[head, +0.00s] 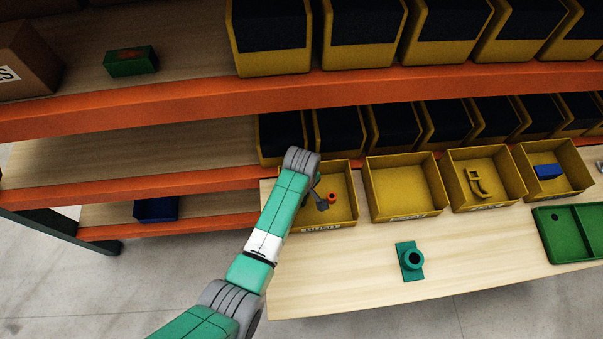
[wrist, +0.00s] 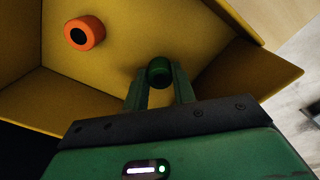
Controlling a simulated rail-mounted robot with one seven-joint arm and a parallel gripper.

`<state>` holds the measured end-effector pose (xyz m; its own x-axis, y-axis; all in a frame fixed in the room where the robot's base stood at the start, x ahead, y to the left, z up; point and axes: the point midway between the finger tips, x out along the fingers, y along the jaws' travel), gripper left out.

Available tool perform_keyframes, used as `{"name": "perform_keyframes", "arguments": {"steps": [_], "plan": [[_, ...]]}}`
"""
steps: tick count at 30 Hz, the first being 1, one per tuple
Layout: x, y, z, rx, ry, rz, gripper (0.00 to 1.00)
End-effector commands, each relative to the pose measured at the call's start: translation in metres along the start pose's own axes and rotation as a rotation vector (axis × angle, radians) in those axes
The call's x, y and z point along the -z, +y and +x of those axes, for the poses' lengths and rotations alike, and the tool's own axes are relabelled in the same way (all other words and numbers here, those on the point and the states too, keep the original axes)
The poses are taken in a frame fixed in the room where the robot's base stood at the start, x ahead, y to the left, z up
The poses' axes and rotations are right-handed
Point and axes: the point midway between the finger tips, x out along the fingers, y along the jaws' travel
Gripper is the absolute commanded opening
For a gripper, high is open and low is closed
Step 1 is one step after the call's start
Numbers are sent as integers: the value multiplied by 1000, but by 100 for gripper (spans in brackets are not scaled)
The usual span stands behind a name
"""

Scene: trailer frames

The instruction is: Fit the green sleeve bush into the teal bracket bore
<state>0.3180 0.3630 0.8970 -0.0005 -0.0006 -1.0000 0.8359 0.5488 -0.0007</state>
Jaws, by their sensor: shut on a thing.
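My gripper (wrist: 160,88) is shut on the green sleeve bush (wrist: 159,70), which sits between the fingertips in the wrist view. Both are in or just over the leftmost yellow bin (head: 346,212); how high the bush is above the floor of the bin I cannot tell. In the head view my arm hides most of the gripper, and the bush cannot be made out. The teal bracket (head: 405,273) lies on the table to the right of and nearer than that bin, with its round bore (head: 414,259) facing up and looking empty.
An orange ring-shaped bush (wrist: 85,33) lies in the same bin, apart from my gripper. Other yellow bins stand to the right: one empty (head: 405,212), one with a yellow hook-like part (head: 480,184), one with a blue block (head: 547,171). A green tray (head: 565,258) is at far right. Shelves rise behind.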

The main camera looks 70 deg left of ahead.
Motion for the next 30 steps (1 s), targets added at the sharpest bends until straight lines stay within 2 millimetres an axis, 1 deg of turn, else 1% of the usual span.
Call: {"name": "perform_keyframes", "arguments": {"steps": [6, 9, 13, 18, 27, 30], "plan": [[0, 1, -50, -5, 1, 1, 1], [0, 1, -72, -4, 1, 1, 1], [0, 1, -91, -3, 0, 1, 1], [0, 0, -98, -1, 0, 1, 1], [0, 0, -97, -1, 0, 0, 1], [-2, -3, -96, 0, 1, -2, 1]]}}
